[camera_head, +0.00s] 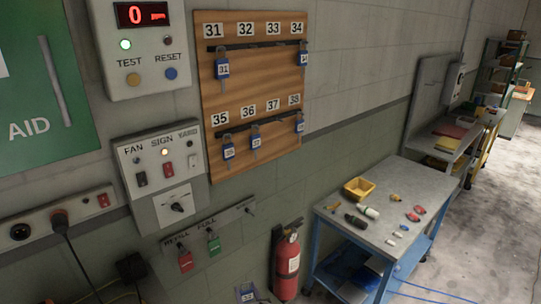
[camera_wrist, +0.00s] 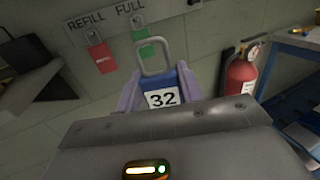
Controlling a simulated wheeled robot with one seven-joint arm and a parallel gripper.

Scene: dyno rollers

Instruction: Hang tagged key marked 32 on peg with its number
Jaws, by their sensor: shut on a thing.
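The tagged key (camera_wrist: 162,97) has a blue tag with a white label reading 32 and a grey loop standing up from it. My gripper (camera_wrist: 160,88) is shut on it, with a pale purple finger on each side. In the head view the tag (camera_head: 247,294) shows only at the bottom edge, well below the wooden key board (camera_head: 236,84). The number plate 32 (camera_head: 246,29) is in the board's top row, between 31 and 33. No tag hangs under 32; its peg is too small to make out.
A fire extinguisher (camera_head: 288,262) and a cluttered bench (camera_head: 350,238) stand right.

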